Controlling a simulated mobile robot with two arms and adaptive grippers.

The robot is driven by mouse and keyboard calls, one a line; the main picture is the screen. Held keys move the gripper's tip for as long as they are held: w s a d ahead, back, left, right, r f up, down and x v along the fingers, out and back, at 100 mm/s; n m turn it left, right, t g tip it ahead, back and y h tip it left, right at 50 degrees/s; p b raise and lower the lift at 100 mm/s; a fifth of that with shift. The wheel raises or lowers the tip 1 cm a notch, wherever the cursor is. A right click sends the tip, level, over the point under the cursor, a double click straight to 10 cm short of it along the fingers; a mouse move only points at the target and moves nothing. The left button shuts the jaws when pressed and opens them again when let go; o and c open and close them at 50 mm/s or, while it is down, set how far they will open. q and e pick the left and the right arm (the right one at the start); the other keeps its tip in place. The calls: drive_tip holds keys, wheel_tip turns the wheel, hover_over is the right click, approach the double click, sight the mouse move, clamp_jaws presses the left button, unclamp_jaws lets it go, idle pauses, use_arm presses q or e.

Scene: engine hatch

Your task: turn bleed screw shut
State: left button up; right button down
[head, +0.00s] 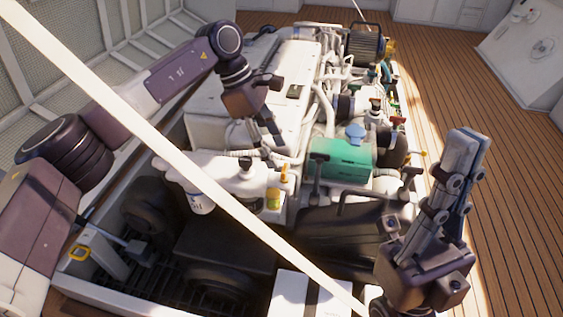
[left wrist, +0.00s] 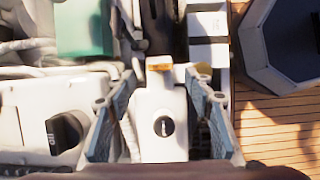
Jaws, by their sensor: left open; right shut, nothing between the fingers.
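In the left wrist view a round black screw head with a pale upright slot (left wrist: 163,126) sits on a white block (left wrist: 160,100); it looks like the bleed screw. My left gripper (left wrist: 161,84) is open, its fingers on either side of the white block. I cannot tell whether they touch it. In the head view my left gripper (head: 274,154) points down over the engine, and I cannot make out the screw there. My right gripper (head: 472,140) is shut and empty, pointing up at the right, away from the engine.
A black oil cap (left wrist: 66,132) is left of the white block. A green unit (head: 340,160), an orange handle (head: 284,174) and a white filter (head: 200,201) stand close by. A pale bar (head: 190,165) crosses the head view. The wooden deck (head: 500,100) at right is clear.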

use_arm(q)
drive_tip(key=v, duration=0.5)
idle(0.4)
